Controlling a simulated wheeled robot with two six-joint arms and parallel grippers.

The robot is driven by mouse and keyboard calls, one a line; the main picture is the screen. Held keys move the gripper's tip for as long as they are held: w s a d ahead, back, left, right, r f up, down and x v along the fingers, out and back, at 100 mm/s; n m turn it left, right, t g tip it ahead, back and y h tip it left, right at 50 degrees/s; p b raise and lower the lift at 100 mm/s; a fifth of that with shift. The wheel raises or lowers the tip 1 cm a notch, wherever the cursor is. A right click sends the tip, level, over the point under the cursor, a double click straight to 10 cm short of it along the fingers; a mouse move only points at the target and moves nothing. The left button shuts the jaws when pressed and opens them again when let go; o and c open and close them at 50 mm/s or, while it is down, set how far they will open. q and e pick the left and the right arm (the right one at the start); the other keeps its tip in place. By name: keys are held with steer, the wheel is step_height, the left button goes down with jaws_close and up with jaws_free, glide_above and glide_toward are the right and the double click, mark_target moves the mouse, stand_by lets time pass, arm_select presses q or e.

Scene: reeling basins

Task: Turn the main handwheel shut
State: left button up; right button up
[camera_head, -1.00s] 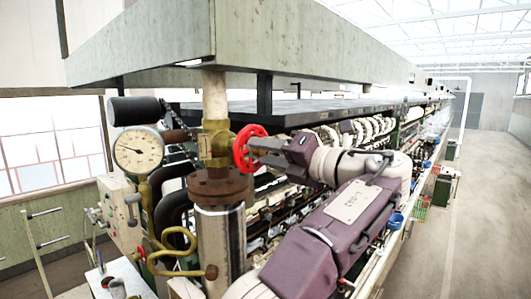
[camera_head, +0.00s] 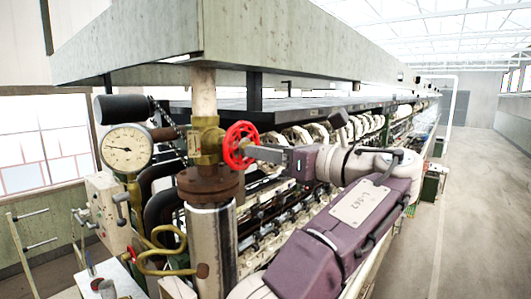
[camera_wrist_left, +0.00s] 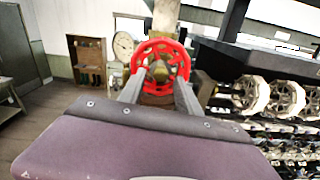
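The red spoked handwheel (camera_head: 240,146) is mounted on a brass valve (camera_head: 206,142) on a vertical pipe. In the left wrist view the handwheel (camera_wrist_left: 160,47) faces me, with its brass hub in the middle. My left gripper (camera_head: 250,152) is at the wheel, its arm reaching in from the right side of the pipe. In the left wrist view the two fingers of my left gripper (camera_wrist_left: 159,84) are spread apart, one on each side of the wheel's lower half. Whether they touch the rim I cannot tell. My right gripper is not in view.
A round pressure gauge (camera_head: 127,148) and a black cylinder (camera_head: 126,108) stand left of the valve. A rusty flange (camera_head: 208,184) and metal pipe are below it. A large slab canopy (camera_head: 120,45) hangs above. Reeling machinery runs back behind my arm; the aisle floor (camera_head: 470,200) is clear.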

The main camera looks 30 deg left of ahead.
arm_select(q)
steer(key=a+n, duration=0.1)
steer(key=a, duration=0.2)
steer(key=shift+w+a, duration=0.1)
steer(key=shift+w, duration=0.05)
stand_by(0.3)
jaws_close()
steer(key=m, duration=1.1)
jaws_free()
steer(key=shift+d, duration=0.25)
